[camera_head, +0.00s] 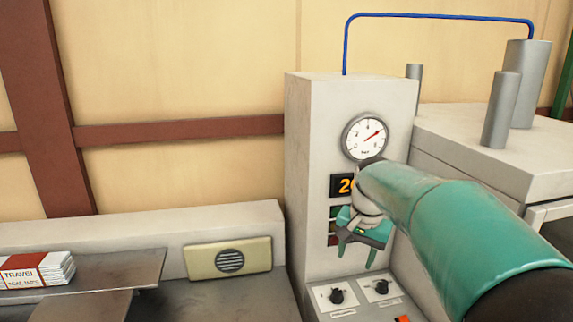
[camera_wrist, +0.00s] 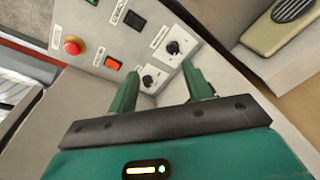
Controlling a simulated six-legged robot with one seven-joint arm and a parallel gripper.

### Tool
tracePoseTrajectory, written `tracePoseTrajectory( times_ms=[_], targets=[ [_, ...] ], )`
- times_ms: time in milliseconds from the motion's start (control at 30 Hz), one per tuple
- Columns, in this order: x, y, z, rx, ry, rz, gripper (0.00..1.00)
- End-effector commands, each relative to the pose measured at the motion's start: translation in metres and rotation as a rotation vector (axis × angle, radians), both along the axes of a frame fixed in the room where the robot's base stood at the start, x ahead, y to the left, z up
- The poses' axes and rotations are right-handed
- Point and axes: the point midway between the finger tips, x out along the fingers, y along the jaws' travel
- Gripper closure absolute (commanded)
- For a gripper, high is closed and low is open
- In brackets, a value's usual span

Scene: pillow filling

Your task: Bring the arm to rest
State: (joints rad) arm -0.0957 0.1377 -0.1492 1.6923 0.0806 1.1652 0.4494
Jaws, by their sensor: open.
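My gripper (camera_head: 357,247) is green and hangs in front of the white machine column (camera_head: 315,140), pointing down. Its two fingers are apart with nothing between them. In the wrist view my gripper (camera_wrist: 160,92) shows its open fingers over the control panel (camera_wrist: 95,45), with two black knobs near the fingertips. I cannot tell whether the fingers touch the panel. My green arm reaches in from the lower right of the head view and partly covers the display (camera_head: 343,186) and the gauge's lower edge.
A round gauge (camera_head: 365,136) is on the column. A beige speaker box (camera_head: 229,259) stands left of it. A stack of travel packs (camera_head: 37,270) lies on a metal plate at far left. Grey cylinders (camera_head: 502,110) stand right. The panel has a red button (camera_wrist: 73,45).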

Motion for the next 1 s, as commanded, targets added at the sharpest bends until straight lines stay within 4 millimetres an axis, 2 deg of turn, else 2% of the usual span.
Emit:
tracePoseTrajectory(
  times_ms=[33, 267, 433, 600, 700, 800, 1000],
  targets=[
    [-0.019, 0.000, 0.010, 0.000, -0.027, 0.027, 0.50],
    [-0.094, 0.003, 0.027, -0.029, -0.129, 0.171, 0.50],
    [-0.149, 0.006, 0.026, -0.071, -0.204, 0.277, 0.50],
    [-0.201, 0.008, 0.014, -0.129, -0.276, 0.380, 0.50],
    [-0.226, 0.009, 0.003, -0.165, -0.310, 0.430, 0.50],
    [-0.242, 0.010, -0.007, -0.194, -0.332, 0.468, 0.50],
    [-0.251, 0.010, -0.014, -0.214, -0.345, 0.493, 0.50]
  ],
)
